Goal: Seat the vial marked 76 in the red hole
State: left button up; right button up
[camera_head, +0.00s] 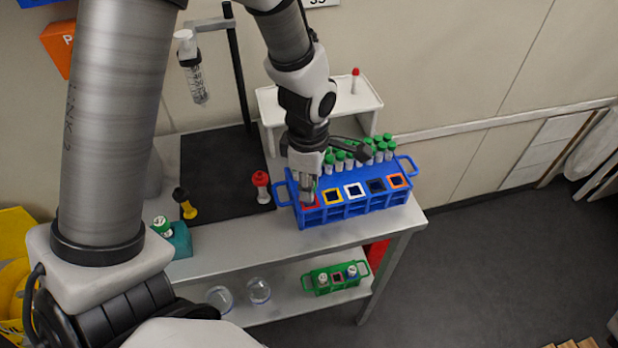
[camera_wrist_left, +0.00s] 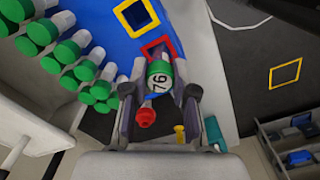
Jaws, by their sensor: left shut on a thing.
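The vial marked 76 (camera_wrist_left: 158,80) has a green cap with a white top and shows between my left gripper's fingers in the left wrist view. My left gripper (camera_wrist_left: 160,95) is shut on it; the gripper also shows in the head view (camera_head: 306,188), over the left end of the blue rack (camera_head: 352,210). The red-framed hole (camera_wrist_left: 154,45) lies just beyond the vial in the wrist view, and its red frame (camera_head: 311,205) is partly covered by my fingers in the head view. The vial's lower end is hidden, so I cannot tell whether it is inside the hole. My right gripper is not in view.
Yellow, white, dark and orange-framed holes follow to the right on the rack. Several green-capped vials (camera_head: 366,152) stand behind. A red-topped piece (camera_head: 261,184) is close on the left, on a black mat (camera_head: 215,175). A white stand (camera_head: 345,103) is behind.

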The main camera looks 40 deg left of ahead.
pick_arm(q)
jog(key=shift+f+b, duration=0.35)
jog(key=shift+f, duration=0.2)
jog(key=o, duration=1)
jog(key=shift+c, duration=0.2)
jog(key=shift+r, duration=0.15)
notch_tip(320, 180, up, 12)
